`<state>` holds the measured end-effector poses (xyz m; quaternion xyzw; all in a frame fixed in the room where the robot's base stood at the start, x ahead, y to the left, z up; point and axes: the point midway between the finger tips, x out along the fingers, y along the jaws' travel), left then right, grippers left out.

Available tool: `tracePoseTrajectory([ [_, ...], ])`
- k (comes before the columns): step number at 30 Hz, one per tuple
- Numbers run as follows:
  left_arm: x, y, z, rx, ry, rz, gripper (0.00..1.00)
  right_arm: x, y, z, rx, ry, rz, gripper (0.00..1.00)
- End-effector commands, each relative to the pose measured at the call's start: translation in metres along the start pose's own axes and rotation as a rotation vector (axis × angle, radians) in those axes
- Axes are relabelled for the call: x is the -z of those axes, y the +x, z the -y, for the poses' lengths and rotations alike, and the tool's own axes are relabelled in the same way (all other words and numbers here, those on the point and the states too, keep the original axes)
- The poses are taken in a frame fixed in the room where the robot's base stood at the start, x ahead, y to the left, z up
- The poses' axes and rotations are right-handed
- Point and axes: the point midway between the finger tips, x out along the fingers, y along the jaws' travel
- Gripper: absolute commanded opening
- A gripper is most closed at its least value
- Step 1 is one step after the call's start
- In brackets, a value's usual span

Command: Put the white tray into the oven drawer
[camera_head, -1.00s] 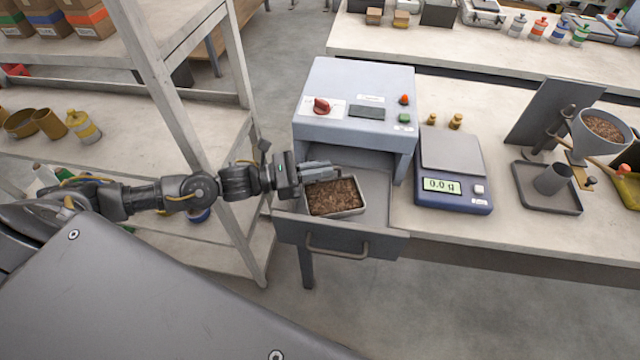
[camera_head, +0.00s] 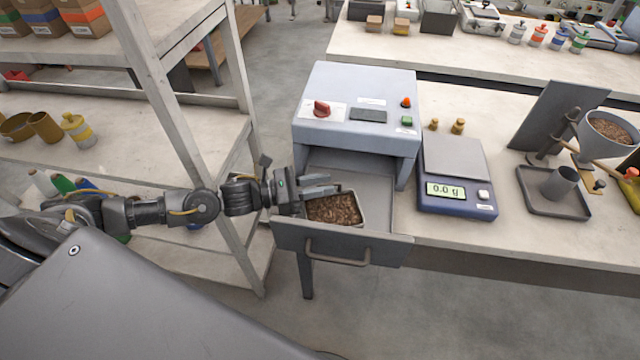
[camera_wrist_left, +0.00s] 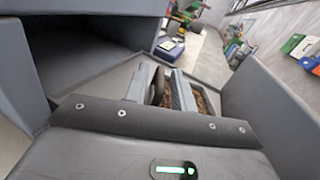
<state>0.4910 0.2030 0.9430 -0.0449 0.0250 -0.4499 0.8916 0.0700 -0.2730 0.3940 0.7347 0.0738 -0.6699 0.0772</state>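The white tray (camera_head: 361,207), filled with brown pellets, lies flat inside the pulled-out oven drawer (camera_head: 379,200), towards its left side. The drawer belongs to the grey-blue oven (camera_head: 357,100). My left gripper (camera_head: 335,185) reaches in from the left, over the tray's left and back part. Its two fingers are spread apart. In the left wrist view the left gripper (camera_wrist_left: 160,88) shows both fingers with a gap between them, and pellets show in the gap and beside it. The fingers hide part of the tray's rim. My right gripper is not in view.
A scale (camera_head: 455,180) reading 0.0 stands right of the oven, with two small brass weights (camera_head: 446,126) behind it. A shelf rack (camera_head: 190,120) stands close to my left arm. The drawer handle (camera_head: 338,258) faces the open floor.

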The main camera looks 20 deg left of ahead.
Motion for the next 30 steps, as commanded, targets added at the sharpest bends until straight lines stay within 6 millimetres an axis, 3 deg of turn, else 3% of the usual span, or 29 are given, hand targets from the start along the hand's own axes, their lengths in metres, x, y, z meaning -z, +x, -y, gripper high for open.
tracePoseTrajectory([
  [12, -0.008, 0.000, 0.001, 0.000, 0.001, 0.000, 0.31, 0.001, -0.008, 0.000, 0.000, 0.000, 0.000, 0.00],
  [24, 0.001, -0.081, -0.001, -0.002, 0.000, -0.005, 0.31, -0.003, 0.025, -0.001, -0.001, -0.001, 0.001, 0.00],
  [30, -0.001, -0.110, 0.000, -0.001, -0.001, -0.003, 0.31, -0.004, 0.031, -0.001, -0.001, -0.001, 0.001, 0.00],
])
